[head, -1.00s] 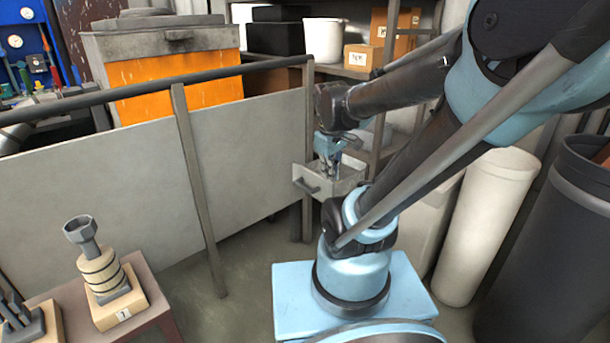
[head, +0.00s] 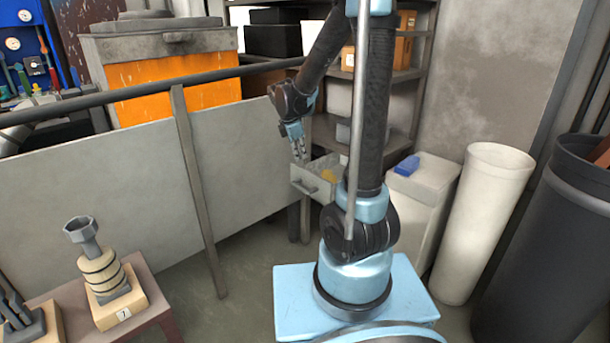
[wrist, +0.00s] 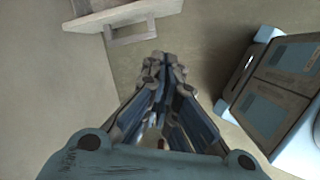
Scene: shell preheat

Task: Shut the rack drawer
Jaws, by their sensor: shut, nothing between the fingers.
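The rack drawer (head: 306,187) is a grey open-topped box with a bar handle on its front. It stands pulled out from the rack (head: 398,110) in the head view. A yellow-orange thing (head: 328,175) lies inside it; my arm hides part of the drawer's right side. My gripper (head: 299,152) is shut and empty, pointing down just above the drawer's front left area in the picture. In the wrist view my gripper's fingertips (wrist: 161,62) are together, and the drawer's handle (wrist: 130,32) shows beyond them at the top. The fingers appear apart from the handle.
A pale panel barrier (head: 100,190) with a dark rail runs left of the drawer. A pale bin with a blue thing (head: 408,166) on it, a white cylinder (head: 488,220) and a dark barrel (head: 550,250) stand right. Open floor (head: 240,270) lies in front of the drawer.

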